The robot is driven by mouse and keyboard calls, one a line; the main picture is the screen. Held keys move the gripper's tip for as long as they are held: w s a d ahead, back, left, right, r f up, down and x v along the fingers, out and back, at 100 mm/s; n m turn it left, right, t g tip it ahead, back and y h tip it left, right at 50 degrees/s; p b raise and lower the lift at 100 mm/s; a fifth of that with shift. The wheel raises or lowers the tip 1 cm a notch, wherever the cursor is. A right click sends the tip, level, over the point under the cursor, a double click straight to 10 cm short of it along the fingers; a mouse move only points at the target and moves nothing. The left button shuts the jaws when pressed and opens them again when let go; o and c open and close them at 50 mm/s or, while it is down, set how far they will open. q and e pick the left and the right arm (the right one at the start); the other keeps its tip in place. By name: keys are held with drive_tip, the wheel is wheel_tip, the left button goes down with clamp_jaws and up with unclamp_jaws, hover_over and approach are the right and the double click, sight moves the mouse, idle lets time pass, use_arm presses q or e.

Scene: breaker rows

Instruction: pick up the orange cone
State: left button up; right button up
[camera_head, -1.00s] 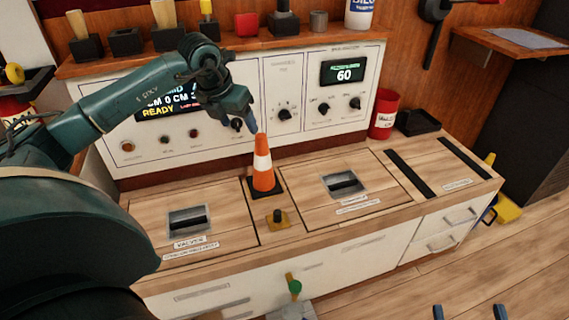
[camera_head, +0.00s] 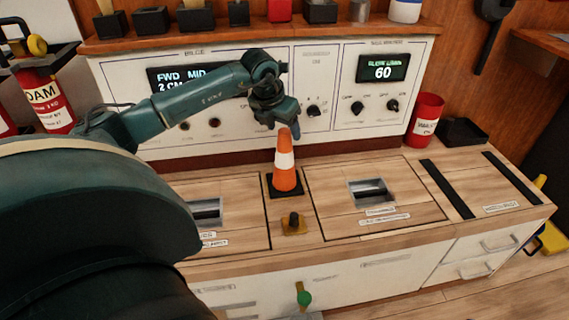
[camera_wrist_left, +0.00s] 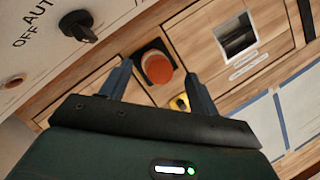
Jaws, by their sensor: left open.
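The orange cone (camera_head: 285,166) with a white band and a dark square base stands upright on the wooden counter, between two inset hatches. My left gripper (camera_head: 284,122) is just above the cone's tip in the head view, pointing down. In the left wrist view the gripper (camera_wrist_left: 157,82) is open, with one finger on either side of the picture of the cone (camera_wrist_left: 157,68). The cone is seen from above there, apart from the fingers as far as I can tell. My right gripper does not show.
The panel with a lit display (camera_head: 384,68) and knobs stands behind the cone. A small yellow-based knob (camera_head: 293,224) sits in front of it. A red can (camera_head: 425,119) and a black tray (camera_head: 462,132) are at the right. A fire extinguisher (camera_head: 48,98) is at the left.

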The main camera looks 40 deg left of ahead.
sight(286, 137)
use_arm(q)
drive_tip(key=b+x, duration=0.2)
drive_tip(key=x, duration=0.3)
drive_tip(key=shift+s, duration=0.1)
clamp_jaws()
idle(0.4)
drive_tip(key=shift+r, duration=0.1)
